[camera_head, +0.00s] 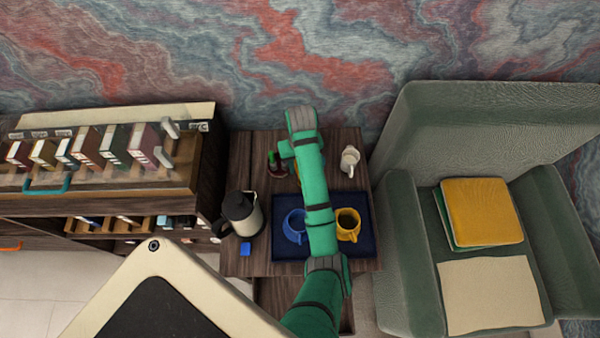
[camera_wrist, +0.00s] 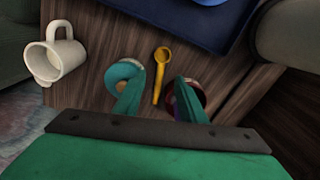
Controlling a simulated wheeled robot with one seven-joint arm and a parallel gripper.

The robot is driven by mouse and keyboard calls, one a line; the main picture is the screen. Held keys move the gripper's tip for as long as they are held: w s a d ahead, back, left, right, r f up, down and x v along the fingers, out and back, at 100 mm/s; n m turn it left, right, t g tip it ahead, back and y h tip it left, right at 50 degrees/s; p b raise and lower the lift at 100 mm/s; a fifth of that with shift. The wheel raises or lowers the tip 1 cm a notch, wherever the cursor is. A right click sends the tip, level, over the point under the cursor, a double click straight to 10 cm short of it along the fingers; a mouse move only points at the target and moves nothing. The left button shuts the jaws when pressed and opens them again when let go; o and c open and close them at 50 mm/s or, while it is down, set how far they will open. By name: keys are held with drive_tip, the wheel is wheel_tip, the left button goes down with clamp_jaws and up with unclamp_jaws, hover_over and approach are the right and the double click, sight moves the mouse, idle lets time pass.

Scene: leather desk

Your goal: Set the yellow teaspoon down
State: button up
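The yellow teaspoon (camera_wrist: 158,78) shows in the wrist view with its round bowl toward the blue tray. It appears to lie on the dark wooden table (camera_wrist: 95,85), though its exact height is hard to tell. My gripper (camera_wrist: 156,86) is above the table with its two teal fingers spread, one on each side of the spoon's handle. I see gaps between the handle and both fingers. In the head view my arm covers most of the spoon's area.
A white mug (camera_wrist: 67,55) stands beside the gripper; the head view shows it too (camera_head: 349,160). A dark blue tray (camera_head: 362,250) holds a blue mug (camera_head: 294,226) and a yellow mug (camera_head: 348,224). A dark red round thing (camera_wrist: 196,100) is close behind one finger. A kettle (camera_head: 241,213) stands left.

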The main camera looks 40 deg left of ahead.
drive_tip(key=shift+s+f, duration=0.4)
drive_tip(key=shift+f, duration=0.3)
drive_tip(key=shift+w+d+f, duration=0.1)
drive_tip(key=shift+f, duration=1.15)
drive_tip(key=shift+w+d+f, duration=0.1)
drive_tip(key=shift+f, duration=1.15)
drive_tip(key=shift+s+a, duration=0.1)
clamp_jaws()
